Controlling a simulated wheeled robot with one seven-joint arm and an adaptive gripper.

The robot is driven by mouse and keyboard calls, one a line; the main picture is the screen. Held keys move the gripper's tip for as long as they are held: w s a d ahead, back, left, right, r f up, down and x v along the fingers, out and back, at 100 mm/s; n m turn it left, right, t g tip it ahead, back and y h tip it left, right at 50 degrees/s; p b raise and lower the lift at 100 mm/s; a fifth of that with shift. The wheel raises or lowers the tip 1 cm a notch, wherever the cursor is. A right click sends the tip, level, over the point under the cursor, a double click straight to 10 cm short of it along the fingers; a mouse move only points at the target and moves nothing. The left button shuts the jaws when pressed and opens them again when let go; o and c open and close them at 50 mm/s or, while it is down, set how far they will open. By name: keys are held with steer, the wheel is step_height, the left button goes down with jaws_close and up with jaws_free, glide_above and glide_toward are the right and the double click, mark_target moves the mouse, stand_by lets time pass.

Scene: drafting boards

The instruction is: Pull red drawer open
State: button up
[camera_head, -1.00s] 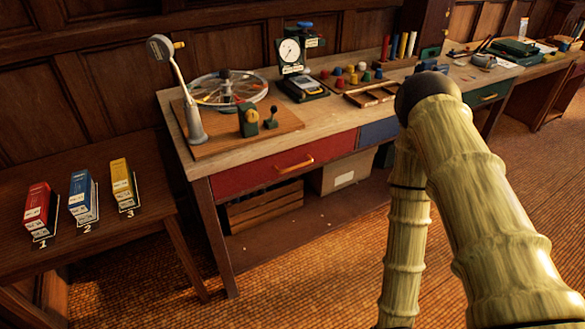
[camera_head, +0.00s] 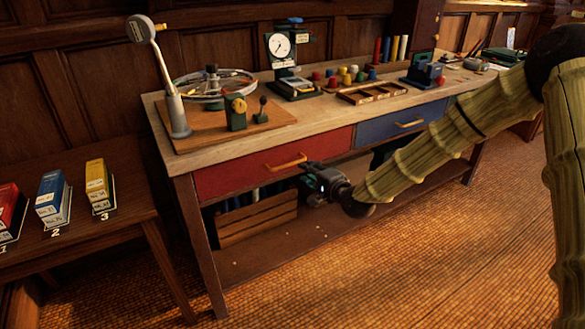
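The red drawer (camera_head: 240,176) is the left front panel under the wooden bench top. It looks shut, its face in line with the blue drawer (camera_head: 385,130) beside it. Its brass-coloured handle (camera_head: 287,162) is a horizontal bar right of the panel's middle. My gripper (camera_head: 309,174) is dark and small in view, just right of and slightly below the handle, pointing toward the drawer front. I cannot make out whether its fingers are open or shut, or whether they touch the handle.
The bench top (camera_head: 330,119) holds a wheel (camera_head: 213,84), a dial gauge (camera_head: 280,46) and coloured knobs. A wooden crate (camera_head: 256,217) stands on the lower shelf. A side table at left carries red, blue and yellow boxes (camera_head: 97,181). Floor before the bench is clear.

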mark_target(293, 163)
steer(key=x, duration=1)
steer(key=shift+a, duration=0.1)
jaws_close()
